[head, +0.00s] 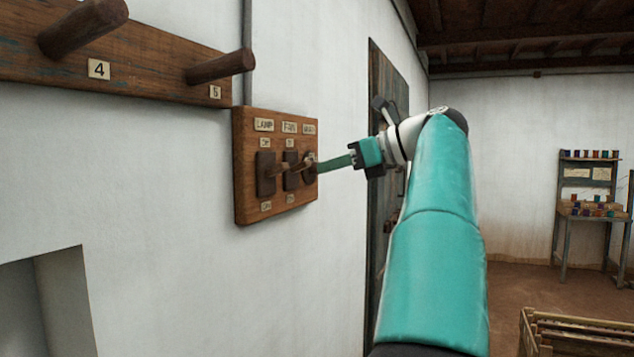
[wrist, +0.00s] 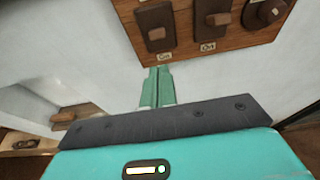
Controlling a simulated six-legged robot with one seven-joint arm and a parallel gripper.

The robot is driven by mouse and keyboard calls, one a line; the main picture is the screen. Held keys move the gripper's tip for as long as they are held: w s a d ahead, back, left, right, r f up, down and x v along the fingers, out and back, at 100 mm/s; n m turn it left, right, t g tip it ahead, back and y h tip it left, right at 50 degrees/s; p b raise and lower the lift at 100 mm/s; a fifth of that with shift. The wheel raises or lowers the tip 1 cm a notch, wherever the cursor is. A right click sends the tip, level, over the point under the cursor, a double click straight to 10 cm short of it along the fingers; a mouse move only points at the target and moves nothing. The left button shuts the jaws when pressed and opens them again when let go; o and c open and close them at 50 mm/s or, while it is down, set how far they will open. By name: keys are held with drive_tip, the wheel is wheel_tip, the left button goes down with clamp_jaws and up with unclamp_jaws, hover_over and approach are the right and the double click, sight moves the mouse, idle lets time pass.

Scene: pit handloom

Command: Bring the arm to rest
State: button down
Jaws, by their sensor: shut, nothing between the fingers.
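My gripper (head: 334,163) is at the end of my teal arm, stretched toward the white wall. Its green fingers are together with nothing between them. In the head view the fingertips overlap the right edge of a wooden switch board (head: 244,203); I cannot tell whether they touch it. The board carries a lamp switch (head: 266,174), a fan switch (head: 290,172) and a third control (head: 309,166) at the right, partly hidden by the fingertips. In the wrist view the closed fingers (wrist: 158,75) point to the wall just below the board (wrist: 230,42).
A peg rail (head: 150,62) with thick wooden pegs juts from the wall at upper left. A wall recess (head: 60,300) is at lower left. A dark door (head: 385,75) stands behind my arm. A shelf stand (head: 590,212) with spools and a wooden crate (head: 575,325) are at right.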

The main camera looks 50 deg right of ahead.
drive_tip(key=shift+s+r, duration=0.25)
drive_tip(key=shift+r, duration=0.15)
idle(0.3)
drive_tip(key=w+a+f+n+g+h, duration=0.15)
drive_tip(key=a+f+n+g, duration=0.35)
drive_tip(key=a+f+n, duration=1.2)
drive_tip(key=s+a+f+n+g+h, duration=0.1)
drive_tip(key=s+a+f+n, duration=0.2)
drive_tip(key=a+f+n, duration=0.2)
drive_tip(key=s+a+f+n+g+h, duration=0.1)
drive_tip(key=s+a+f+n, duration=0.3)
drive_tip(key=a+f, duration=0.3)
drive_tip(key=s+a+f+n+g+h, duration=0.1)
drive_tip(key=s+a+f+n, duration=0.3)
drive_tip(key=f, duration=1)
drive_tip(key=shift+s+a+n, duration=0.2)
drive_tip(key=shift+a+n, duration=0.8)
drive_tip(key=shift+a, duration=0.1)
